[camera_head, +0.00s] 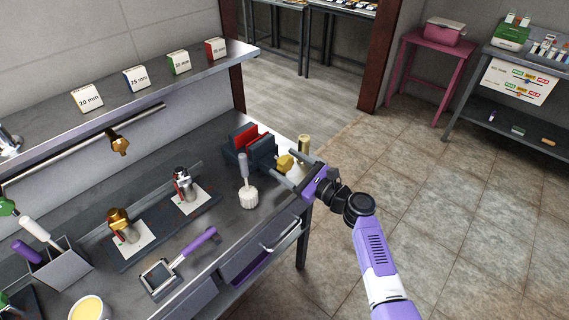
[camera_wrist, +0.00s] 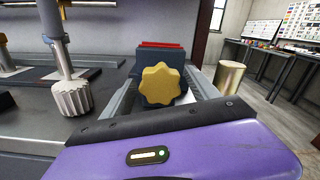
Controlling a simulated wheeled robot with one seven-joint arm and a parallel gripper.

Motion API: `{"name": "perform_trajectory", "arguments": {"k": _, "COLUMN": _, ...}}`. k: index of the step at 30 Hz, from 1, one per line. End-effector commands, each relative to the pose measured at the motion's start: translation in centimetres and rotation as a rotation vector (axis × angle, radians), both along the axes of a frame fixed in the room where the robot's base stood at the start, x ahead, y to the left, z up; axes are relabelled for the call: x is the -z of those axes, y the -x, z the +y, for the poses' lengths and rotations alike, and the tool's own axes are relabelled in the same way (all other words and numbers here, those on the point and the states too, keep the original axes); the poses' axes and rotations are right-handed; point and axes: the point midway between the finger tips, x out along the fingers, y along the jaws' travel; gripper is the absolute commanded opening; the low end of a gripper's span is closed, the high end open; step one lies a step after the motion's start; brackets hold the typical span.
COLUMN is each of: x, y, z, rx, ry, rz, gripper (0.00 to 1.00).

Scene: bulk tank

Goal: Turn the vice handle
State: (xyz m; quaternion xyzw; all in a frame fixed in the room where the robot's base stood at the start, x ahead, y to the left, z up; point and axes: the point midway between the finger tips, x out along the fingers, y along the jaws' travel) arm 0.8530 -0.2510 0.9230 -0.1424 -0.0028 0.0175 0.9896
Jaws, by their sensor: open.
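The vice handle is a yellow, lobed knob (camera_head: 285,163) on the front of a dark blue-grey vice (camera_head: 262,155) with red jaw faces, near the bench's right end. In the wrist view the knob (camera_wrist: 160,85) faces me, with the vice body (camera_wrist: 160,56) and a red strip behind it. My gripper (camera_head: 282,164) is open at the vice, its two grey fingers on either side of the knob. In the wrist view the fingers run left and right of the knob with gaps visible; I cannot tell whether either touches it.
A white ribbed tool with a grey shaft (camera_head: 248,195) stands left of my gripper; it also shows in the wrist view (camera_wrist: 72,97). A brass cylinder (camera_head: 304,147) stands just right of the vice. An open drawer (camera_head: 262,252) juts out below. Floor to the right is clear.

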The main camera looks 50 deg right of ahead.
Motion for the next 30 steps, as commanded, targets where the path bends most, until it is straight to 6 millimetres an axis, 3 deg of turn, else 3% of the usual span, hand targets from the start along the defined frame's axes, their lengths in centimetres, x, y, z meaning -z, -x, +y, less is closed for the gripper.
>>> {"name": "perform_trajectory", "arguments": {"k": 6, "x": 0.3, "y": 3.8, "z": -0.2, "rx": 0.004, "ry": 0.000, "rz": 0.002, "gripper": 0.69}}
{"name": "perform_trajectory", "arguments": {"k": 12, "x": 0.2, "y": 6.1, "z": -0.2, "rx": 0.002, "ry": 0.001, "rz": 0.001, "gripper": 0.69}}
{"name": "perform_trajectory", "arguments": {"k": 23, "x": 0.1, "y": 6.6, "z": -0.2, "rx": 0.002, "ry": 0.000, "rz": 0.002, "gripper": 0.69}}
{"name": "perform_trajectory", "arguments": {"k": 27, "x": 1.1, "y": 7.0, "z": -0.6, "rx": 0.011, "ry": 0.004, "rz": 0.001, "gripper": 0.69}}
{"name": "perform_trajectory", "arguments": {"k": 30, "x": 1.1, "y": 7.2, "z": -0.7, "rx": 0.013, "ry": -0.102, "rz": 0.001, "gripper": 0.69}}
